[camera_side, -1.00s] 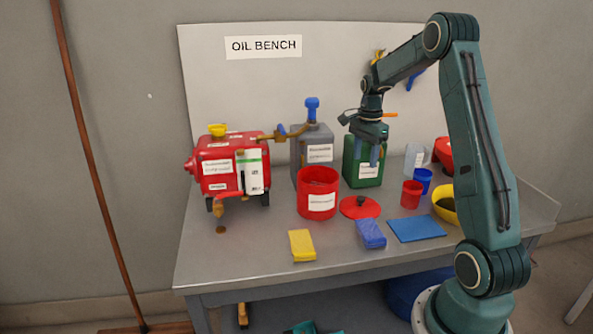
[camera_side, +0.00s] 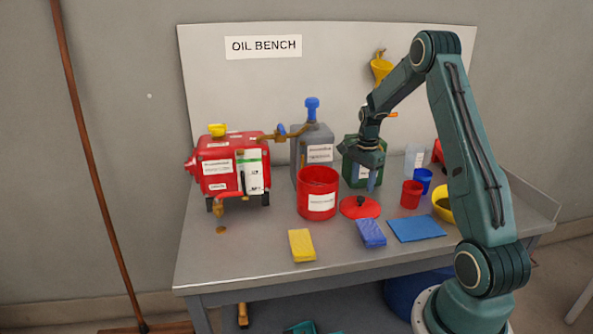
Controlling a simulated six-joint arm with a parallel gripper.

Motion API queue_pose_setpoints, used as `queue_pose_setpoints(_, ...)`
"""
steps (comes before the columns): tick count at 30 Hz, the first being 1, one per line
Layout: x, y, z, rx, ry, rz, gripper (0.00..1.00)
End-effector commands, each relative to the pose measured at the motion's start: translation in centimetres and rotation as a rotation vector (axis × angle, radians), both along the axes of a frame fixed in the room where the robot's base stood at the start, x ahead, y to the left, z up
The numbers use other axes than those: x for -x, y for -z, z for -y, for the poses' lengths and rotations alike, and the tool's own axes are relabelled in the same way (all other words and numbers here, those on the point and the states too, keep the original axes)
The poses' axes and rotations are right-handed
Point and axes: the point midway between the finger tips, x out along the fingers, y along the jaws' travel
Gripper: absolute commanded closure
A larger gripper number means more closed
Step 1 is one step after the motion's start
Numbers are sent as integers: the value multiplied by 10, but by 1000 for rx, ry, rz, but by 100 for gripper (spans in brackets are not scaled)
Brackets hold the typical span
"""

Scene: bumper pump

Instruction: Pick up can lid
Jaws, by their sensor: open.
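I see no object between the fingers.
A yellow sponge (camera_side: 301,245), a blue sponge (camera_side: 370,233) and a blue cloth (camera_side: 415,229) lie in front. A red cup (camera_side: 411,194), a blue cup (camera_side: 422,180) and a yellow bowl (camera_side: 443,205) stand right. The red pump tank (camera_side: 218,178) and grey canister (camera_side: 313,150) stand left and behind.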

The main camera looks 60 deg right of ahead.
Motion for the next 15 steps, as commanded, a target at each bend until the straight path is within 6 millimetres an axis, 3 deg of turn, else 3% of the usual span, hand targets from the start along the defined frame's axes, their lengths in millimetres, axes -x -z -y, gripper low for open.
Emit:
queue_pose_setpoints(10,0,7,0,0,0,1,51)
queue_pose_setpoints(15,0,20,0,0,0,-1,51)
